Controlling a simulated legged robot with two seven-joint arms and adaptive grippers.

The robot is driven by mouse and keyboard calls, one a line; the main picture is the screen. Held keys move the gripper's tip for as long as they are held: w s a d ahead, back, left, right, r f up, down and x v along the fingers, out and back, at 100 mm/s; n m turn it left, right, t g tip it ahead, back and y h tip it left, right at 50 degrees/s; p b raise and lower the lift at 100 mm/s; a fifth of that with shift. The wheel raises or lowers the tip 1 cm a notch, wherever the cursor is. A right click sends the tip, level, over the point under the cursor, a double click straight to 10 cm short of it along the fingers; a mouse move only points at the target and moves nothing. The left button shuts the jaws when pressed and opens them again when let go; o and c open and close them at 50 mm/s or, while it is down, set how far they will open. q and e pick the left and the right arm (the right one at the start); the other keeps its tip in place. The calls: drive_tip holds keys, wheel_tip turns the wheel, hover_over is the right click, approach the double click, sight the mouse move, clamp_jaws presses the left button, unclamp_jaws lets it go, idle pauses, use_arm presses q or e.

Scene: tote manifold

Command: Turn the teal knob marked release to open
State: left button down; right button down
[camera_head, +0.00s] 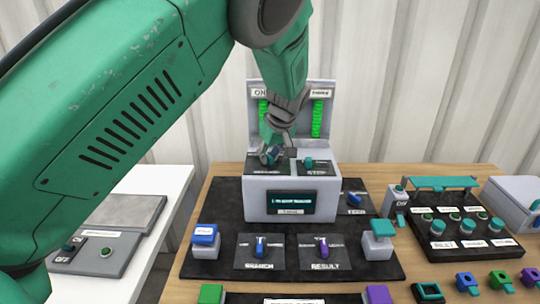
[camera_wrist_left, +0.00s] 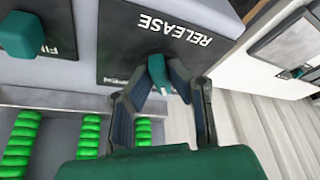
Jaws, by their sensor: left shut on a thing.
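The teal release knob (camera_wrist_left: 158,72) stands on a dark plate (camera_wrist_left: 185,42) printed RELEASE in the left wrist view. Its white pointer mark faces the gripper side. My left gripper (camera_wrist_left: 163,100) has one finger on each side of the knob and is shut on it. In the head view the same gripper (camera_head: 272,156) reaches down onto the left plate on top of the grey box (camera_head: 262,207); the knob is mostly hidden there by the fingers. My right gripper is in neither view.
A second teal knob (camera_head: 308,163) sits just right of the gripper on the box top. Green coils (camera_head: 317,118) stand behind. Blue (camera_head: 260,246) and purple (camera_head: 322,247) knobs are on the board in front. A dark button panel (camera_head: 458,228) is at right.

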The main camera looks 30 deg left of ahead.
use_arm(q)
drive_tip(key=shift+a+r+m+t+p, duration=0.15)
drive_tip(key=shift+m+t+p, duration=0.1)
drive_tip(key=shift+m+p, duration=0.35)
drive_tip(key=shift+a+r+m+t+p, duration=0.1)
drive_tip(key=shift+m+t+p, duration=0.2)
drive_tip(key=shift+m, duration=0.5)
drive_tip(key=m+h+p, duration=0.1)
drive_tip(key=m, duration=0.1)
drive_tip(key=m+t+p, duration=0.1)
drive_tip(key=m+p, duration=0.1)
drive_tip(key=shift+a+h, duration=0.15)
drive_tip(key=shift+h, duration=0.25)
drive_tip(key=m+p, duration=0.1)
drive_tip(key=m, duration=0.1)
drive_tip(key=m+h+p, duration=0.1)
drive_tip(key=m, duration=0.1)
drive_tip(key=shift+a+m+t+h, duration=0.1)
drive_tip(key=shift+m+t+h, duration=0.2)
drive_tip(key=shift+t, duration=0.05)
drive_tip(key=shift+w+m+h+p, duration=0.1)
drive_tip(key=shift+m+h+p, duration=0.3)
drive_tip(key=shift+m+p, duration=0.6)
drive_tip(key=shift+m, duration=0.3)
drive_tip(key=shift+f, duration=0.1)
drive_tip(key=c, duration=1.5)
unclamp_jaws()
drive_tip(key=shift+c, duration=0.2)
drive_tip(key=shift+w+f, duration=0.15)
drive_tip(key=shift+f, duration=0.1)
